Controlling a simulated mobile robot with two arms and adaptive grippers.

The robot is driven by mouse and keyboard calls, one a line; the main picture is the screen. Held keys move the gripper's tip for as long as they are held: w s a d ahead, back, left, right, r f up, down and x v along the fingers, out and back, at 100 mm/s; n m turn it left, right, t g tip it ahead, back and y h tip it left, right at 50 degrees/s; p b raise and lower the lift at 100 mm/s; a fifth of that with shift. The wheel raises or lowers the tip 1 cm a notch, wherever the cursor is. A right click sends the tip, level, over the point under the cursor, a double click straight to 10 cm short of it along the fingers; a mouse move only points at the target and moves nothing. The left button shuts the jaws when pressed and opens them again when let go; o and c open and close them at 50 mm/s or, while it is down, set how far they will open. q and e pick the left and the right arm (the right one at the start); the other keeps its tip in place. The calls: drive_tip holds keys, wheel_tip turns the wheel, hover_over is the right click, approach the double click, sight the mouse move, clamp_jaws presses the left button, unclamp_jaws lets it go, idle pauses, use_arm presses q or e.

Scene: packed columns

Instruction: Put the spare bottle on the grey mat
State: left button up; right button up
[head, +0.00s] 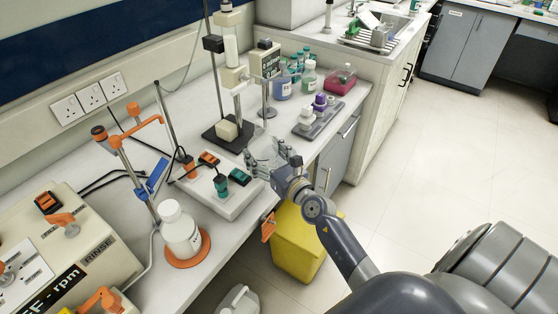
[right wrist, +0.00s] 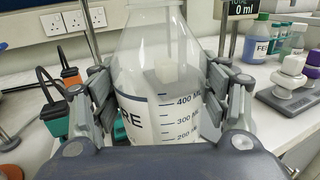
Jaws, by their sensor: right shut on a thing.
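My right gripper (head: 270,162) is shut on a clear bottle (head: 266,148), likely the spare bottle. In the right wrist view the bottle (right wrist: 165,75) stands upright between both fingers of the gripper (right wrist: 160,110); its scale reads 400 to 200 ML and part of a label shows "RE". The fingers partly hide it in the head view. I cannot tell whether its base touches the bench. My left gripper is out of view.
A white bottle (head: 180,235) stands on an orange disc at the front. A pale unit (head: 225,207) with orange and teal plugs is left of my gripper. A column stand (head: 228,133) and several bottles (head: 283,87) stand behind. A yellow bin (head: 297,245) is below the bench edge.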

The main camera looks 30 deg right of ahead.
drive_tip(key=w+d+r+m+h+b, duration=0.1)
drive_tip(key=w+d+r+h+b, duration=0.15)
drive_tip(key=w+d, duration=0.75)
drive_tip(key=shift+y, duration=0.45)
drive_tip(key=shift+s+d+f+b, duration=0.1)
drive_tip(key=shift+d+f+b, duration=0.15)
drive_tip(key=shift+f+b, duration=1.1)
drive_tip(key=shift+s+d+f+b, duration=0.1)
drive_tip(key=shift+d+f+b, duration=0.4)
drive_tip(key=shift+f, duration=1.3)
drive_tip(key=shift+d+f+b, duration=0.1)
drive_tip(key=shift+f+b, duration=1.15)
drive_tip(key=shift+f, duration=0.35)
drive_tip(key=shift+f, duration=0.1)
drive_tip(key=o, duration=1.1)
drive_tip(key=shift+c, duration=0.2)
